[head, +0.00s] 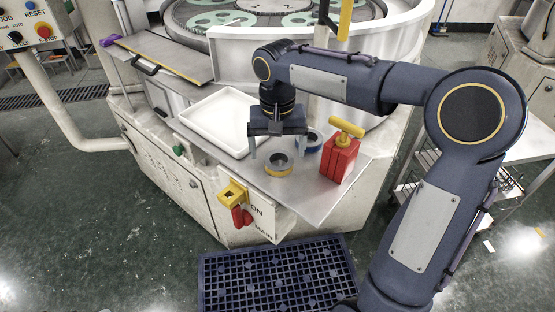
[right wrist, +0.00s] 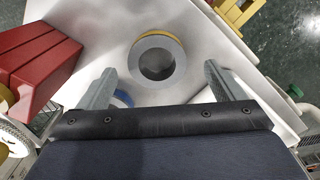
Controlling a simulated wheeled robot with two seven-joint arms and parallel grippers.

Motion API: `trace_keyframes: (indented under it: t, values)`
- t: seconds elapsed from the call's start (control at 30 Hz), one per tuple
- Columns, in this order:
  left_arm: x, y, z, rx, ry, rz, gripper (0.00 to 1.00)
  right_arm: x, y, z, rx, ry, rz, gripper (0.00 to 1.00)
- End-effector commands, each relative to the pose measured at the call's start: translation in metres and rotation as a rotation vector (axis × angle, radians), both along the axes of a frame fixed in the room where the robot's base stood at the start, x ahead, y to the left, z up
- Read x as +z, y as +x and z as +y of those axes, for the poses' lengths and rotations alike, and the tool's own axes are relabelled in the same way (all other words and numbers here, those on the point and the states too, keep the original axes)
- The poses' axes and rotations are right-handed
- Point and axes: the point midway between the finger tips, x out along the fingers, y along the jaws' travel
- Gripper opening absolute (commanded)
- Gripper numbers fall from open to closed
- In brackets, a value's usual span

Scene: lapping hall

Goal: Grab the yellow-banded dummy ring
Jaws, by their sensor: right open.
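The yellow-banded dummy ring (head: 278,171) lies flat on the grey metal shelf at the front of the machine. In the right wrist view the same ring (right wrist: 178,66) shows its grey top, its open centre and a sliver of yellow band. My right gripper (head: 277,154) is open and empty, pointing down above and just behind the ring. In the right wrist view its two fingers (right wrist: 163,82) are spread wide, with the ring ahead of the gap between them. My left gripper is not in view.
A blue-banded ring (head: 314,137) lies close behind, partly hidden by my gripper; it also shows beside a finger (right wrist: 122,100). A red can with a yellow top (head: 339,161) stands to the right. A white tray (head: 211,139) lies left. The shelf's front edge (head: 280,205) is near.

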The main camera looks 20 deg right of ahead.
Motion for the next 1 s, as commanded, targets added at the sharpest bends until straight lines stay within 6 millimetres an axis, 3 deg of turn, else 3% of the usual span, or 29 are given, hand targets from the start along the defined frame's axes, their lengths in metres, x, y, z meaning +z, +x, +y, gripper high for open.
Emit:
trace_keyframes:
  t: [0.2,0.43,0.9,1.0]
  values:
    - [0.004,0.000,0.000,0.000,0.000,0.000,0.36,-0.024,-0.001,-0.001,0.001,-0.001,0.001,0.89]
    - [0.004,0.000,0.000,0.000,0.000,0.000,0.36,-0.026,-0.001,-0.001,0.000,0.000,-0.001,0.89]
    - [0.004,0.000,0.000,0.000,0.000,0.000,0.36,-0.025,-0.001,-0.001,0.000,0.000,-0.001,0.28]
    - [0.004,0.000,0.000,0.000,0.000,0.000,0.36,-0.024,-0.001,-0.001,0.001,0.000,-0.002,0.25]
